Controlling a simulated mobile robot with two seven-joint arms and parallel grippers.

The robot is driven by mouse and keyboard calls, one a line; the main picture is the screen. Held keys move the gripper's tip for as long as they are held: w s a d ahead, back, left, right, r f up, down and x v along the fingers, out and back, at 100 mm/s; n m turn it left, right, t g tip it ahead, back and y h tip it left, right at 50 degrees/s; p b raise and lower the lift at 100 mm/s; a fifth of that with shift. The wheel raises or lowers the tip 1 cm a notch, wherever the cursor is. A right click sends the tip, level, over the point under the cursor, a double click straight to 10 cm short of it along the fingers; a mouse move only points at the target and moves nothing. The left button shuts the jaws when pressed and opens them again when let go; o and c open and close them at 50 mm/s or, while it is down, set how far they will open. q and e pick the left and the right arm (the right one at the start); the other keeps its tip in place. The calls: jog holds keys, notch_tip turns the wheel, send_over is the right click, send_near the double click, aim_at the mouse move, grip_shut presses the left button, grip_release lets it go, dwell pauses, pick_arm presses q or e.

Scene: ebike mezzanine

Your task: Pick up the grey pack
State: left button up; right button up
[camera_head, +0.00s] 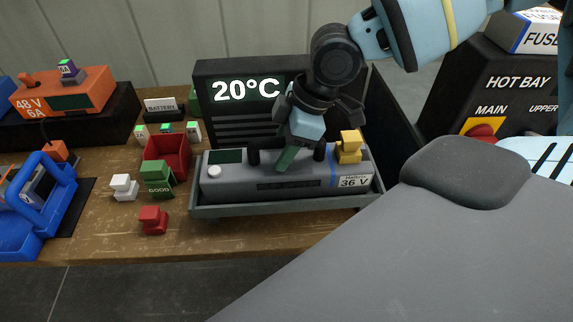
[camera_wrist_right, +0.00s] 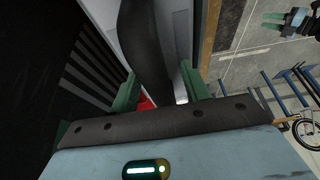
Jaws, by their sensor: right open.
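The grey pack (camera_head: 230,185), labelled 36 V with a blue stripe, lies in a shallow grey tray (camera_head: 290,208) on the bench. Its dark handle (camera_wrist_right: 150,50) runs between the two green fingers of my right gripper (camera_head: 287,160) in the right wrist view. The fingers are apart on either side of the handle, with visible gaps. The gripper points down over the pack's middle and hides part of the handle in the head view. A small gripper (camera_wrist_right: 273,19), apparently my left, shows far off at the wrist view's upper right; its jaw state is unclear.
A dark panel reading 20°C (camera_head: 240,88) stands behind the pack. A yellow block (camera_head: 349,147) sits at the pack's right end. A red bin (camera_head: 166,157), green block (camera_head: 157,178) and red block (camera_head: 153,220) stand left. The hot bay (camera_head: 500,80) is at right.

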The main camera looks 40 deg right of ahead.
jog(key=shift+f, duration=0.25)
dwell(0.5)
grip_shut()
dwell(1.2)
jog(key=shift+w+r, duration=0.15)
jog(key=shift+r, duration=0.1)
